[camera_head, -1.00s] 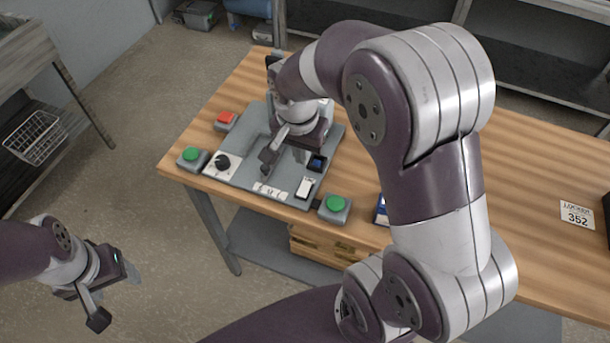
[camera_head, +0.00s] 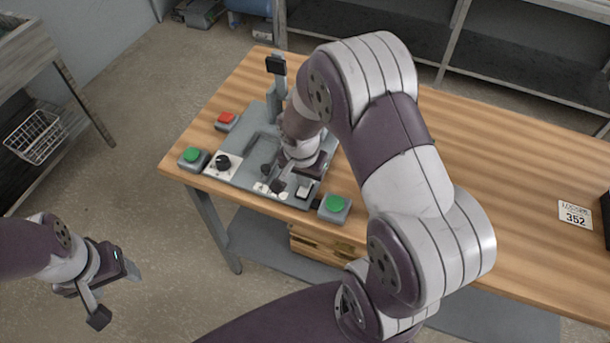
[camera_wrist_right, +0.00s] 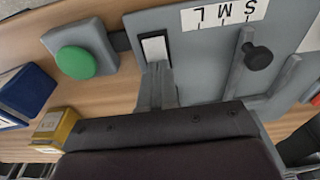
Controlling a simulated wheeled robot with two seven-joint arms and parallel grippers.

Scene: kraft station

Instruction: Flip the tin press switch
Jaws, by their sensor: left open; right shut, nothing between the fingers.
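The tin press panel (camera_head: 237,172) lies on the wooden table, with a white rocker switch (camera_head: 304,188) in a dark frame near its front right corner. The switch also shows in the right wrist view (camera_wrist_right: 155,48). My right gripper (camera_wrist_right: 160,75) is shut and empty. Its fingertips are right at the near edge of the switch; I cannot tell whether they touch it. In the head view my right wrist hides part of the panel. My left gripper (camera_head: 115,294) is open and empty, over the floor left of the table.
Green buttons (camera_head: 335,203) and (camera_head: 192,155) flank the panel, with a red button (camera_head: 227,118) behind. A black knob (camera_head: 223,161) and a slider with a black handle (camera_wrist_right: 258,57) are close by. Blue (camera_wrist_right: 27,92) and yellow (camera_wrist_right: 55,127) boxes stand nearby. The table's right is mostly clear.

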